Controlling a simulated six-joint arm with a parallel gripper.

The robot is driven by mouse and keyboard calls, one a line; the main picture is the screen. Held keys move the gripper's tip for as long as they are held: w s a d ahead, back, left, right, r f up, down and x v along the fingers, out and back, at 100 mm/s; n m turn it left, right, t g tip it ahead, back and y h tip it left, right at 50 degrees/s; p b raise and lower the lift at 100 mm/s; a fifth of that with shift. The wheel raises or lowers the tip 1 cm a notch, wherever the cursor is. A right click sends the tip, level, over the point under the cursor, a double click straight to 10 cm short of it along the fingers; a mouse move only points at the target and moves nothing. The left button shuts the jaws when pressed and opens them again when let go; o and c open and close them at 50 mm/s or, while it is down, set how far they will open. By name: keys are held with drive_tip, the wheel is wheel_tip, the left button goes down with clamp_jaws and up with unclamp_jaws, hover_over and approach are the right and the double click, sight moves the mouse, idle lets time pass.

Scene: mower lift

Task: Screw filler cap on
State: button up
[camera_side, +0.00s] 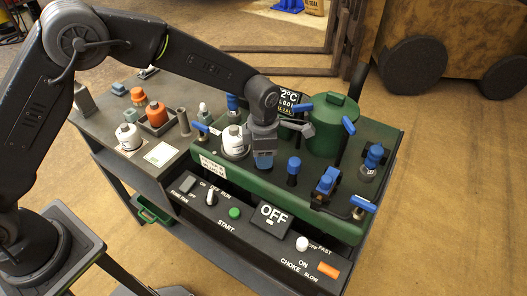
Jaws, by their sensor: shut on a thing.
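My gripper (263,148) points down over the left part of the green machine deck (330,215). It is shut on a blue piece (264,161), which looks like the filler cap and shows just under the jaws. The jaws hide its upper part. I cannot tell whether the blue piece touches a filler neck below it; that spot is hidden. A white bottle-like part (235,142) stands just left of my gripper.
Several blue-topped fittings, such as one at front centre (294,166), stand on the deck. A green canister (332,125) stands behind. The control panel (240,212) reads OFF. The grey bench (165,125) at left holds orange and white bottles.

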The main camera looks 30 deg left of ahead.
drive_tip(key=shift+c, duration=1.4)
drive_tip(key=shift+c, duration=0.4)
drive_tip(key=m, duration=0.5)
drive_tip(key=shift+m, duration=0.6)
clamp_jaws()
drive_tip(key=m, duration=0.5)
drive_tip(key=shift+m, duration=0.7)
